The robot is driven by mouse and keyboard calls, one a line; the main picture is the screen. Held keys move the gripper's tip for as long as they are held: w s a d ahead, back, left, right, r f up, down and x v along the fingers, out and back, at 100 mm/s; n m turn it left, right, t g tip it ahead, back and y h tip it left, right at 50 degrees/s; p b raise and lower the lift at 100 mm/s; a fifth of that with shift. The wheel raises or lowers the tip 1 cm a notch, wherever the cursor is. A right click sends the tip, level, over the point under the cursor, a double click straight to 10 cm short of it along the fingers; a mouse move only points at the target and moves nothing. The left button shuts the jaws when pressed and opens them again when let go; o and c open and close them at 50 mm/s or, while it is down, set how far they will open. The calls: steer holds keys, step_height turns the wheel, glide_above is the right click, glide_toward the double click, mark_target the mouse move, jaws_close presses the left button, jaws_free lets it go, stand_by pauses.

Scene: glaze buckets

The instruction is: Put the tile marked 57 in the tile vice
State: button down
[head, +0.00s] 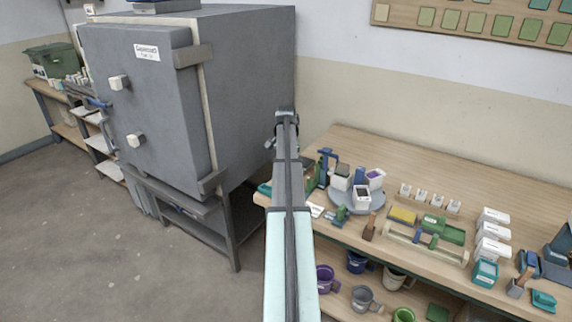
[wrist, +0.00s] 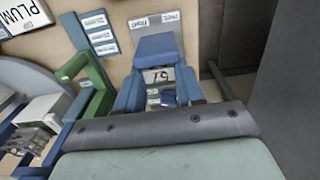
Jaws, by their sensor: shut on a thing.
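A pale tile whose mark reads as 57 upside down (wrist: 157,75) shows in the middle of the wrist view. Blue parts (wrist: 157,47) stand behind and on both sides of it. I cannot tell for sure whether these blue parts belong to the tile vice. My gripper (wrist: 160,92) is shut on the tile, as far as the view shows. Its grey bar and pale green body fill the bottom of the view and hide the fingers' roots. In the head view my arm hides the gripper and tile.
A green clamp-like stand (wrist: 88,85) and a round turntable (wrist: 25,75) with white tubs are to the left. Label cards (wrist: 100,32) lie behind. In the head view the grey kiln (head: 150,100) stands left of the crowded workbench (head: 520,165).

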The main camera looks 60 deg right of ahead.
steer(key=c, duration=0.6)
jaws_free()
steer(key=shift+r, duration=0.1)
steer(key=shift+r, duration=3.45)
